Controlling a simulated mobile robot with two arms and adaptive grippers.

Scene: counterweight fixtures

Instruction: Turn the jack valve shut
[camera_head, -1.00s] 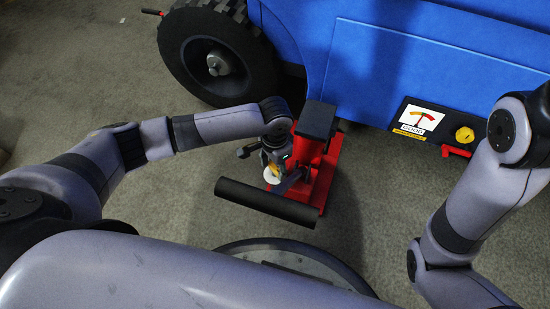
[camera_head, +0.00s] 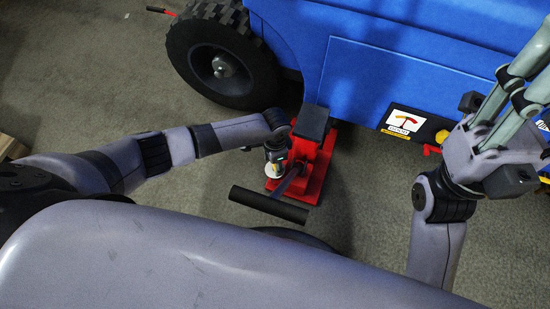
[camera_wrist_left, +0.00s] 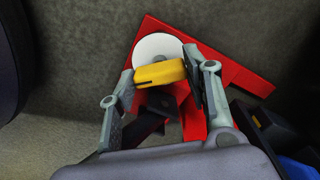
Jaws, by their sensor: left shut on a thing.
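The red floor jack (camera_head: 322,168) stands beside the blue vehicle, with a black pad (camera_head: 312,122) on top and a black bar handle (camera_head: 268,205) in front. Its yellow valve handle (camera_wrist_left: 152,75) shows in the left wrist view, in front of a white disc (camera_wrist_left: 155,46) on the red base. My left gripper (camera_wrist_left: 166,72) is shut on the yellow handle, one finger at each end. In the head view my left gripper (camera_head: 275,160) is small and partly hidden at the jack's left side. My right gripper (camera_head: 520,85) is raised at the right, its fingertips cut off by the frame.
The blue vehicle (camera_head: 400,60) fills the back, with a black wheel (camera_head: 220,65) at its left. Grey carpet (camera_head: 90,85) is clear at the left.

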